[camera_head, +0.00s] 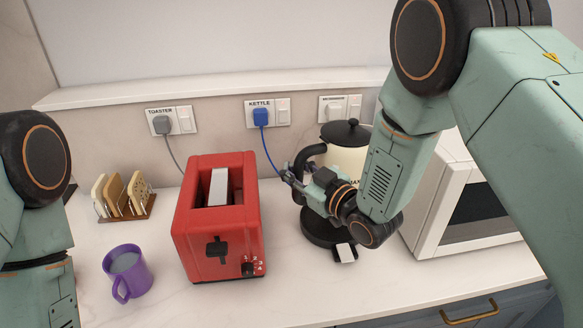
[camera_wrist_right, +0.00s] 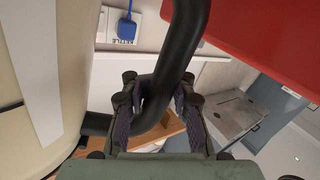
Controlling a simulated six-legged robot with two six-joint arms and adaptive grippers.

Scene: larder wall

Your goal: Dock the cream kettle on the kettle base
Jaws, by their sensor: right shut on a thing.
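The cream kettle (camera_head: 345,158) with its black lid is right of the red toaster, partly behind my right arm. My right gripper (camera_head: 293,181) is at its left side. In the right wrist view, my right gripper (camera_wrist_right: 157,92) is shut on the kettle's curved black handle (camera_wrist_right: 187,40), with a finger on either side, and the cream body (camera_wrist_right: 30,70) fills the left edge. The round black kettle base (camera_head: 316,230) stands on the counter below the kettle. My arm hides the kettle's underside, so I cannot tell whether they touch. My left gripper is out of view.
The red toaster (camera_head: 220,240) stands close left of the base, and a white microwave (camera_head: 432,205) to the right. A purple mug (camera_head: 127,275) and toast rack (camera_head: 126,196) are further left. A blue plug (camera_head: 261,117) sits in the kettle socket.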

